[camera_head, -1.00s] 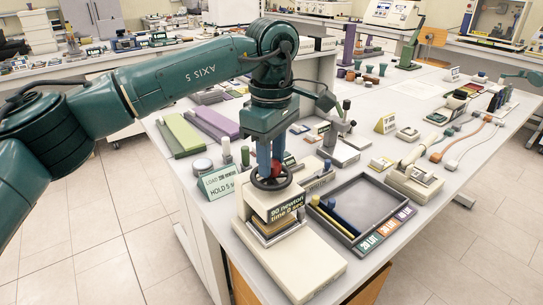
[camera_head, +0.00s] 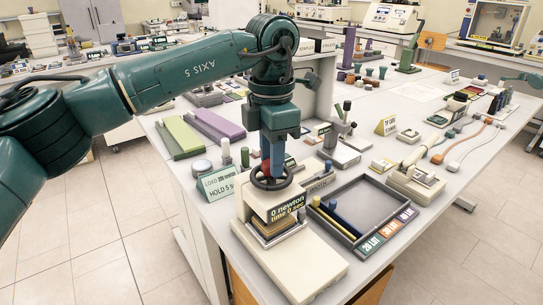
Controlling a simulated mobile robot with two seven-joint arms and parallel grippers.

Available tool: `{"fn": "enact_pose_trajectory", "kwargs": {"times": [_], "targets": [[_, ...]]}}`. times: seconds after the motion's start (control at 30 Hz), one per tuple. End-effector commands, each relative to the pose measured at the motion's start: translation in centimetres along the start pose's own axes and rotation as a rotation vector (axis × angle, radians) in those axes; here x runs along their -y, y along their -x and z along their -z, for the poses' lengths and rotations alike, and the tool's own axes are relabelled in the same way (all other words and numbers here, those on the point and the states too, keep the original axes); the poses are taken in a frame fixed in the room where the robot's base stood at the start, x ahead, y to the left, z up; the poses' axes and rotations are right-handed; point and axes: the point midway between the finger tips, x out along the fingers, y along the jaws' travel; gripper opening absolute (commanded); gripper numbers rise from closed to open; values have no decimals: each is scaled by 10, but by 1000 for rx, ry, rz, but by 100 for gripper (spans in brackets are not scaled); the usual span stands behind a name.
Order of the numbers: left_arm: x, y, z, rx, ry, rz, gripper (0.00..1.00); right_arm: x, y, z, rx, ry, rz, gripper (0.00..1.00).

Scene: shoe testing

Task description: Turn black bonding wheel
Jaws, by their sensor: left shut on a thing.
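The black bonding wheel (camera_head: 258,184) sits flat on top of a cream press (camera_head: 250,203) at the front of the table. The press display (camera_head: 286,209) reads 0 newton, time 0 sec. My left gripper (camera_head: 271,172) points straight down over the wheel, its blue fingers shut on the wheel around its red centre part. The fingers hide part of the wheel's back. My right gripper is not in view.
A grey tray (camera_head: 388,206) with a yellow and a blue rod is right of the press. A green sign (camera_head: 217,183) reading HOLD stands to the left. Green (camera_head: 180,138) and purple (camera_head: 216,124) strips lie behind. The press base (camera_head: 300,262) is bare in front.

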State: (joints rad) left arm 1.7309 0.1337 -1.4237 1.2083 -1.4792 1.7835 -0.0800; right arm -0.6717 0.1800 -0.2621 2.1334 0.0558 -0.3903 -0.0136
Motion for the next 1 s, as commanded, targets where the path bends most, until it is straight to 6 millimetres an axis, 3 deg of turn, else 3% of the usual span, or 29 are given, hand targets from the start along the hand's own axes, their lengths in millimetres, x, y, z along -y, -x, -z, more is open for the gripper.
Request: {"fn": "enact_pose_trajectory", "kwargs": {"times": [1.0], "targets": [[-1,0,0,3,968,-2,8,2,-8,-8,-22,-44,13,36]]}}
